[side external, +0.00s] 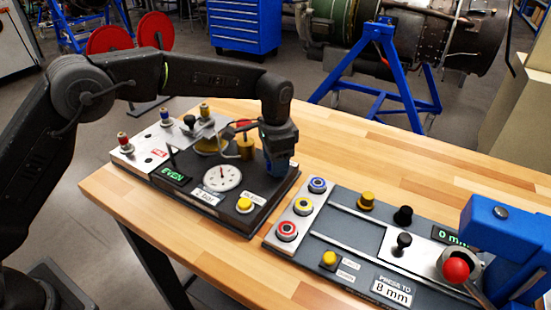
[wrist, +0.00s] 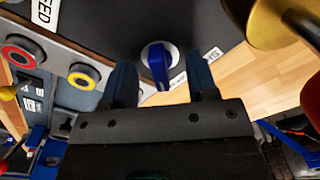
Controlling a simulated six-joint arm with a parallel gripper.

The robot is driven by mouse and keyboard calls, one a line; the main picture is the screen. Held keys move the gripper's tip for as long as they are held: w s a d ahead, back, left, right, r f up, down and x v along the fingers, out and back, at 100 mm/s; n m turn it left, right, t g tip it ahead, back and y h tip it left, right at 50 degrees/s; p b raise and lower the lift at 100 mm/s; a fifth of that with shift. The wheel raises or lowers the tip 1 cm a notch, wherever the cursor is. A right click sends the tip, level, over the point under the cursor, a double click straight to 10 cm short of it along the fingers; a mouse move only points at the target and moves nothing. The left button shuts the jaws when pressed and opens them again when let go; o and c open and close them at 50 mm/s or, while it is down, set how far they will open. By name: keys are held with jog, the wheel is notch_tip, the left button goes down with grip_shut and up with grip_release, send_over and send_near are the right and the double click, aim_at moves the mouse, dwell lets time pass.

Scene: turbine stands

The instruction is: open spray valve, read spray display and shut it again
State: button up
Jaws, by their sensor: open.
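A blue valve handle (wrist: 157,68) on a round pale base shows in the wrist view, on a dark panel. A label beside it is partly hidden, so I cannot read it whole. My gripper (wrist: 161,75) is open, with one blue finger on each side of the handle in that view; I cannot tell whether they touch it. In the side view my gripper (side external: 281,168) points down at the right end of the left panel (side external: 235,225) and hides the handle. A small display (side external: 173,174) on that panel shows green letters that look like "EVEN".
A dial gauge (side external: 222,178), a yellow button (side external: 244,205) and a brass fitting (side external: 246,147) stand close to my gripper. A second panel (side external: 340,245) with buttons and a blue press (side external: 510,245) is at right. Bare wooden table (side external: 385,150) lies behind it.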

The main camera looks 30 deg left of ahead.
jog(key=shift+r, duration=2.5)
jog(key=shift+c, duration=0.5)
